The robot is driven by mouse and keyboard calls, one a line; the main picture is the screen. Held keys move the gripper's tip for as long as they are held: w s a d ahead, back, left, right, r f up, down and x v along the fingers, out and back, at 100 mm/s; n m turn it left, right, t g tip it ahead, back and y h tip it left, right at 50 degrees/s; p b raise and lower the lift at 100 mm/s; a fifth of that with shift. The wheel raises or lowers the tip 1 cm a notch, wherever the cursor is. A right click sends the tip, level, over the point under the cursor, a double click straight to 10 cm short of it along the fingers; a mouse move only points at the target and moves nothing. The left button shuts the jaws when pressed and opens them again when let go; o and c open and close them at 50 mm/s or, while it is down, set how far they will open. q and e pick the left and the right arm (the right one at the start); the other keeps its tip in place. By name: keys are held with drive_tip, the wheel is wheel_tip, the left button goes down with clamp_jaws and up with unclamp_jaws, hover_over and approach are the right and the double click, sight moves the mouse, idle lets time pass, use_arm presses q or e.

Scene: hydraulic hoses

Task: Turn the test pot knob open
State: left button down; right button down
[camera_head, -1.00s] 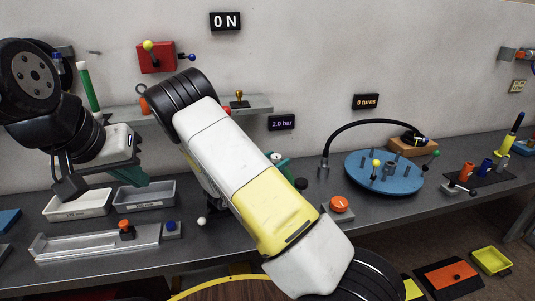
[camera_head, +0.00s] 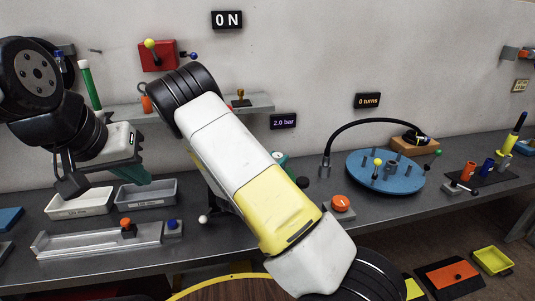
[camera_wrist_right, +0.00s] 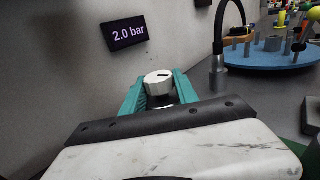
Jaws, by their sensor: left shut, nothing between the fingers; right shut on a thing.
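The test pot knob (camera_wrist_right: 158,77), a pale silver cap with a dark mark on top, stands between the teal fingers of my right gripper (camera_wrist_right: 158,88) in the right wrist view. The fingers are shut on its sides. In the head view my right forearm hides most of this gripper, and only a small teal and white part shows beside the arm. The pot's body below the knob is mostly hidden. My left gripper (camera_head: 138,177) is shut and empty, with its teal fingers above the two trays at the left.
A display reading 2.0 bar (camera_head: 283,121) is on the wall by the knob; it also shows in the right wrist view (camera_wrist_right: 128,33). An orange knob (camera_head: 341,202) and a blue round plate (camera_head: 385,182) with a black hose (camera_head: 355,128) stand to the right. A grey tray (camera_head: 147,203) is at left.

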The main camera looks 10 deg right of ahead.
drive_tip(key=n+t+y, duration=0.3)
drive_tip(key=n+y, duration=0.1)
drive_tip(key=y, duration=0.1)
drive_tip(key=shift+s+d, duration=0.1)
drive_tip(key=shift+d, duration=0.05)
drive_tip(key=shift+n+t+y, duration=0.8)
drive_tip(key=shift+n+y, duration=0.5)
drive_tip(key=shift+y, duration=0.7)
drive_tip(key=c, duration=0.9)
unclamp_jaws()
drive_tip(key=shift+c, duration=0.2)
drive_tip(key=shift+a, duration=0.2)
